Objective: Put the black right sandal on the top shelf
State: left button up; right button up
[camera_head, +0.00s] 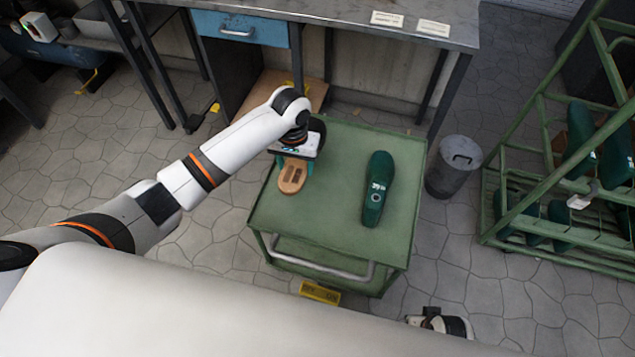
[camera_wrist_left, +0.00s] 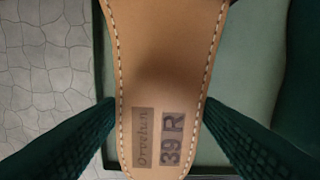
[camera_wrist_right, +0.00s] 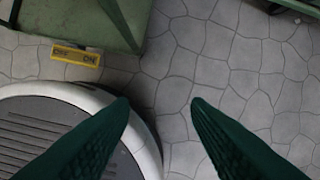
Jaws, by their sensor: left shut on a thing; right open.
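A sandal with a tan insole (camera_head: 291,177) and pale edge stitching is at the left part of the green cart's top (camera_head: 340,215). In the left wrist view its insole (camera_wrist_left: 165,70) carries a size mark reading 39 R. My left gripper (camera_wrist_left: 161,104) is shut on it, one finger at each side edge. The arm hides part of the sandal, and its strap colour cannot be told. I cannot tell whether it touches the cart. My right gripper (camera_wrist_right: 160,103) is open and empty above the floor. A green rack (camera_head: 540,105) with sloping rails stands at the right.
A dark green shoe last (camera_head: 377,190) lies on the cart, right of the sandal. More lasts (camera_head: 581,135) sit on the rack. A grey bin (camera_head: 453,168) stands between cart and rack. A metal workbench (camera_head: 330,22) is behind. The cart's front middle is clear.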

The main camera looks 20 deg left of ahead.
pick_arm(q)
notch_tip(320, 180, down, 4)
jog(key=shift+f+b, duration=0.1)
jog(key=shift+b, duration=0.4)
notch_tip(320, 180, down, 3)
jog(key=shift+r+b, duration=0.1)
jog(key=shift+b, duration=0.4)
pick_arm(e)
notch_tip(320, 180, up, 8)
jog(key=w, duration=0.1)
jog(key=shift+w, duration=0.15)
jog(key=shift+r, duration=0.1)
pick_arm(q)
jog(key=o, duration=1.2)
jog(key=shift+f, duration=0.2)
